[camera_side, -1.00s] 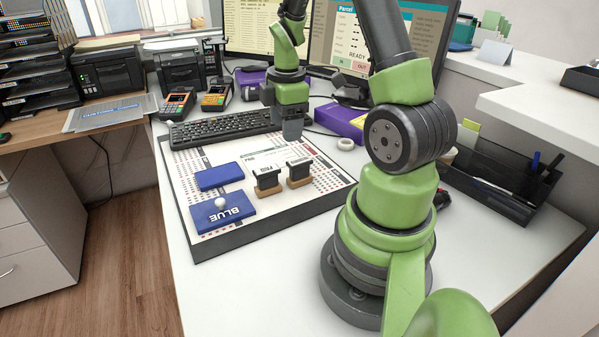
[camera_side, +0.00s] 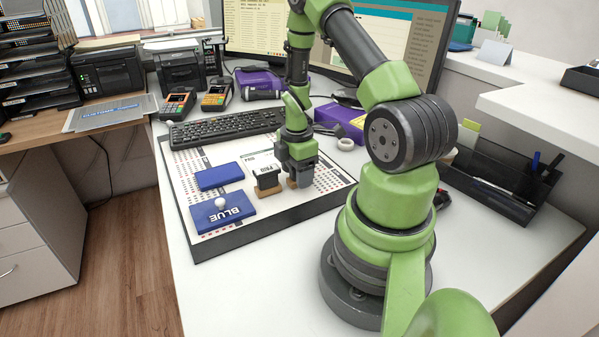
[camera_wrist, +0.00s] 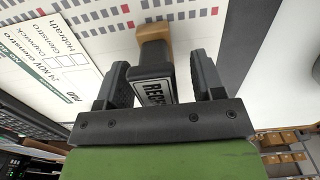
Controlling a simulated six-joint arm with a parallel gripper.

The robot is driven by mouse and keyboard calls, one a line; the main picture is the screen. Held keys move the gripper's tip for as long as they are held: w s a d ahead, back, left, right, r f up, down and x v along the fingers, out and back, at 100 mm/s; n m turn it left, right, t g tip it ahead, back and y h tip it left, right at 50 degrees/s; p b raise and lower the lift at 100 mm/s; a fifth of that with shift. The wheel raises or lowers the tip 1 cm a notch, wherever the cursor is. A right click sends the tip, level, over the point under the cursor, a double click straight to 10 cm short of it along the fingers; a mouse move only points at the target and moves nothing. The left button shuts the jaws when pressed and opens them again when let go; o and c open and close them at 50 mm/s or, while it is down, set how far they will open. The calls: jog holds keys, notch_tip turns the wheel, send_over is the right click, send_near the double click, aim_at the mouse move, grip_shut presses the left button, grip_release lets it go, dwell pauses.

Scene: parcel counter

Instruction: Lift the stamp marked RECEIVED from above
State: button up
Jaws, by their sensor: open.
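The stamp marked RECEIVED shows in the wrist view (camera_wrist: 153,88) as a black body with a partly visible white label reading "RECE" and a wooden base. My gripper (camera_wrist: 160,78) is open, with one finger on each side of this stamp's black body. In the side view my gripper (camera_side: 300,178) points down over the right-hand stamp and hides most of it; only a bit of its wooden base (camera_side: 291,184) shows. I cannot tell whether either finger touches it.
Another black stamp (camera_side: 267,181) on a wooden base, seemingly marked PAID, stands close to the left of my gripper. A blue ink pad marked BLUE (camera_side: 226,213) and its blue lid (camera_side: 219,176) lie farther left on the printed mat (camera_side: 240,240). A keyboard (camera_side: 225,126) lies behind.

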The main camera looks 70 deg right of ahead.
jog(key=shift+f, duration=0.1)
jog(key=shift+c, duration=0.3)
jog(key=c, duration=0.9)
jog(key=shift+c, duration=0.2)
